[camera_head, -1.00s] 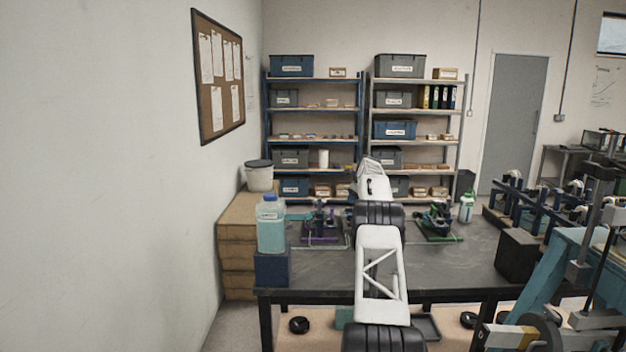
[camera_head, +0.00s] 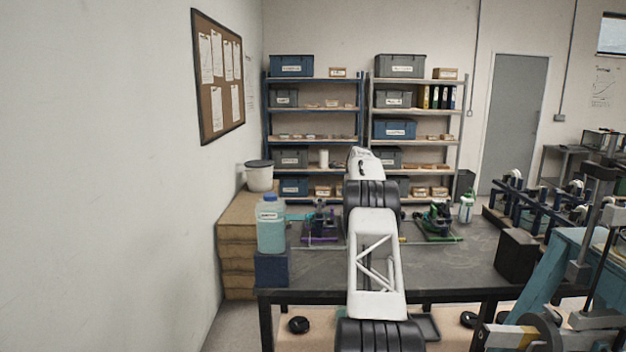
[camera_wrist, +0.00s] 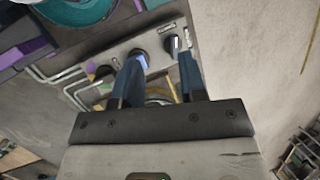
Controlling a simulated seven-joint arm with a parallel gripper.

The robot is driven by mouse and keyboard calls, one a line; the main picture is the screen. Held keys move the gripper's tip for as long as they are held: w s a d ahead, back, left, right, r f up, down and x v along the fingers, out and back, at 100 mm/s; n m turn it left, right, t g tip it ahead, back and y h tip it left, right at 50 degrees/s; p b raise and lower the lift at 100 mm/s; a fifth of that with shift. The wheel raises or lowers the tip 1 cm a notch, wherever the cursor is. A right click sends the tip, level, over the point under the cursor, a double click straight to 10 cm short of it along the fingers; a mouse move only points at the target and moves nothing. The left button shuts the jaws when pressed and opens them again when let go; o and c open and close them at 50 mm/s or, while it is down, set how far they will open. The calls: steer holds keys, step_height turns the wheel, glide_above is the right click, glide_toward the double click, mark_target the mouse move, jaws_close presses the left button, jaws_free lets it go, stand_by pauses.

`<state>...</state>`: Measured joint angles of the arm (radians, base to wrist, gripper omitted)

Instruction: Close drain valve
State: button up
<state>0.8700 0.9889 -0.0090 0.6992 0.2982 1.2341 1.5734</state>
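In the wrist view, a light grey panel (camera_wrist: 115,62) carries dark knobs with small labels. One knob (camera_wrist: 138,56) is at the tip of my left finger, partly hidden by it. Bent metal rods (camera_wrist: 62,76) stick out at the panel's left side. I cannot read which of these is the drain valve. My gripper (camera_wrist: 162,62) is open, its two blue fingers apart with nothing visibly held. In the head view my arm hides the gripper; a purple-based fixture (camera_head: 320,238) stands left of the arm.
A green-based fixture (camera_head: 440,237) and a white-green bottle (camera_head: 466,209) stand right of my arm on the dark table (camera_head: 450,262). A large bottle (camera_head: 270,226) stands on a blue block at the left. A black box (camera_head: 516,256) is at the right.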

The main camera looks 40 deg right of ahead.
steer(key=a+r+n, duration=0.2)
steer(key=a+n, duration=0.2)
steer(key=n, duration=0.1)
steer(key=w+a+r+n, duration=0.1)
steer(key=a+r+n, duration=0.1)
steer(key=a+n, duration=0.2)
steer(key=w+a+r+n+h, duration=0.1)
steer(key=a+r+n, duration=0.1)
steer(key=a+n, duration=0.3)
steer(key=shift+w+r+n, duration=0.25)
steer(key=shift+r+n, duration=0.15)
steer(key=shift+n, duration=0.2)
steer(key=a+r+n, duration=0.2)
steer(key=a+n, duration=0.4)
steer(key=shift+n, duration=0.3)
steer(key=shift+r, duration=0.1)
steer(key=shift+g+h, duration=0.3)
